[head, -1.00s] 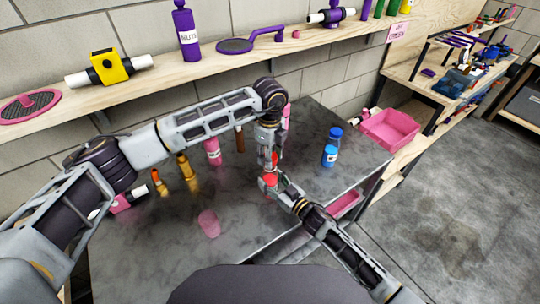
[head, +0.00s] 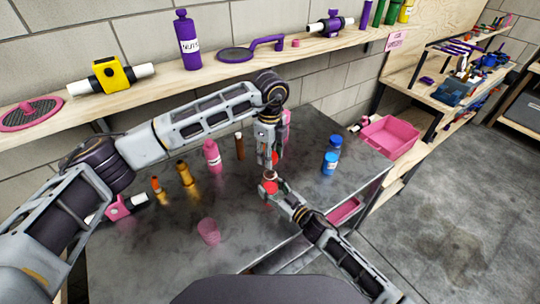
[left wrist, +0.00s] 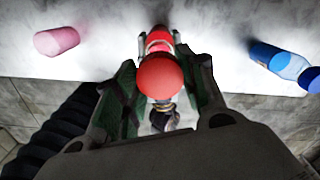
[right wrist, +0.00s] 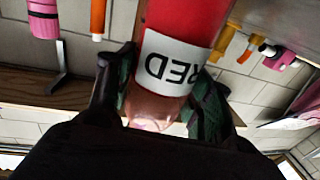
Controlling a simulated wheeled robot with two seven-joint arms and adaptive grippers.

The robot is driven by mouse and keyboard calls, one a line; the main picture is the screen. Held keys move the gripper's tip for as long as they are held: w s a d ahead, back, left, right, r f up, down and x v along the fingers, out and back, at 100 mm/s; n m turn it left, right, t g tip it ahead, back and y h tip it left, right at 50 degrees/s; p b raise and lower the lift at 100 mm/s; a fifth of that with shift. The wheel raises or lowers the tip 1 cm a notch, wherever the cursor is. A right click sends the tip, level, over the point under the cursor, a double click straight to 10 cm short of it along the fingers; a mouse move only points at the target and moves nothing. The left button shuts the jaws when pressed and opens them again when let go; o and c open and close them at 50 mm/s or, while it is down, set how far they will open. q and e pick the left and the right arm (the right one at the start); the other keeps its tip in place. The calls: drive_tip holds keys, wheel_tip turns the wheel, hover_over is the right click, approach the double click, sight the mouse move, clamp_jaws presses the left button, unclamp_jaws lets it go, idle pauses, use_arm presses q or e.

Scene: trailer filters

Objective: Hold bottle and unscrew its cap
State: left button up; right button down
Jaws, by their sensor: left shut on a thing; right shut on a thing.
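My left gripper (head: 274,155) points down and is shut on a red cap, which shows as a rounded red piece (left wrist: 160,76) between its fingers in the left wrist view. Below it, my right gripper (head: 270,190) is shut on a red bottle (head: 270,187). In the right wrist view the bottle (right wrist: 185,25) has a white label reading RED, upside down in that picture. In the head view the cap and the bottle's top are apart, with a small gap between them. The bottle looks about upright above the dark table.
On the table (head: 140,250) stand a pink bottle (head: 212,157), a pink cup (head: 208,231), orange and yellow items (head: 184,174), and a blue bottle (head: 331,158) to the right. A wooden shelf (head: 210,70) runs along the back wall. A pink bin (head: 390,137) lies farther right.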

drive_tip(key=c, duration=0.5)
unclamp_jaws()
drive_tip(key=shift+s+d, duration=0.1)
drive_tip(key=shift+v, duration=5.9)
